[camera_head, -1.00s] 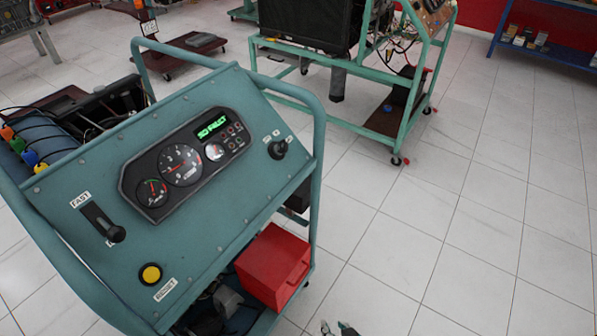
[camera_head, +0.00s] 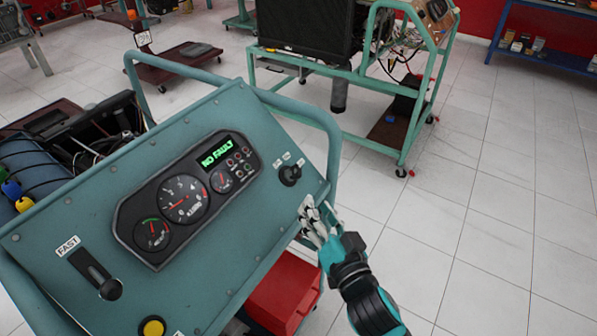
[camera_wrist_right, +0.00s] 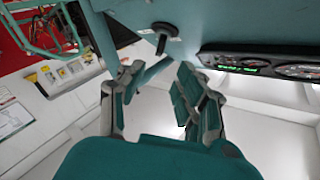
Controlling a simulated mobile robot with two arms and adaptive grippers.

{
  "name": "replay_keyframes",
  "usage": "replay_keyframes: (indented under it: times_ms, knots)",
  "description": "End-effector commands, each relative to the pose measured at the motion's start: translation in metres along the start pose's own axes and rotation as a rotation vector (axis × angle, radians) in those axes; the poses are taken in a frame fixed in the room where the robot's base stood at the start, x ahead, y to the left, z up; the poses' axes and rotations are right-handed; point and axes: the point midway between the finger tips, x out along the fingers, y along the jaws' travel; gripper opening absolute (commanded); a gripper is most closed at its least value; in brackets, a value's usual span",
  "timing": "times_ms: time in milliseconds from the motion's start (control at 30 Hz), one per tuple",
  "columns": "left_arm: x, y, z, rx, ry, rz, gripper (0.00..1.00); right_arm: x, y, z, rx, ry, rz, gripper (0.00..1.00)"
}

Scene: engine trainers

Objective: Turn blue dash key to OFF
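The dash key (camera_head: 290,174) is a dark knob at the upper right of the blue-green sloped panel (camera_head: 225,285), with small labels around it. Its exact setting is too small to read. It also shows in the right wrist view (camera_wrist_right: 163,36), at the top, beyond the fingers. My right gripper (camera_head: 309,212) is below and slightly right of the key, near the panel's right edge and apart from the key. In the right wrist view its fingers (camera_wrist_right: 155,78) stand apart with nothing between them. My left gripper is not in view.
The gauge cluster (camera_head: 185,200) shows a green "NO FAULT" display. A FAST lever (camera_head: 95,272) and yellow button (camera_head: 152,327) are at left. A tube rail (camera_head: 330,140) runs along the panel's right side. A red box (camera_head: 285,295) sits below. Floor at right is clear.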

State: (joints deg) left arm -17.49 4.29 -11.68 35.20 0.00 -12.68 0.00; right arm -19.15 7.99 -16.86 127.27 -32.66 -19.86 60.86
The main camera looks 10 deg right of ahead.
Motion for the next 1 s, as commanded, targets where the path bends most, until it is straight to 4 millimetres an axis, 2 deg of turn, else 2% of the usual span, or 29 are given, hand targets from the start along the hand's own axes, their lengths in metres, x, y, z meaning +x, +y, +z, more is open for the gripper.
replay_keyframes:
  times_ms: [33,300,500,700,967,1000]
  knots:
    - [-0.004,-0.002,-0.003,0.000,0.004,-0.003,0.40,0.013,-0.001,-0.002,-0.002,0.002,-0.002,0.35]
    - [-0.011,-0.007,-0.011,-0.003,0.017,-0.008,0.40,0.071,-0.001,-0.001,-0.003,0.001,-0.001,0.35]
    - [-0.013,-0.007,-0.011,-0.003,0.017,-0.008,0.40,0.101,0.000,0.000,-0.001,-0.001,0.000,0.35]
    - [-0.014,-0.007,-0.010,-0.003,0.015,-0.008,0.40,0.113,0.000,0.001,0.000,-0.002,0.000,0.35]
    - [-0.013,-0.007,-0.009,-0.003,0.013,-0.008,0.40,0.114,0.000,0.001,0.000,-0.001,0.000,0.35]
    - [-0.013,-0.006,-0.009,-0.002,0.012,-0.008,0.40,0.114,0.000,0.001,0.000,-0.001,0.000,0.31]
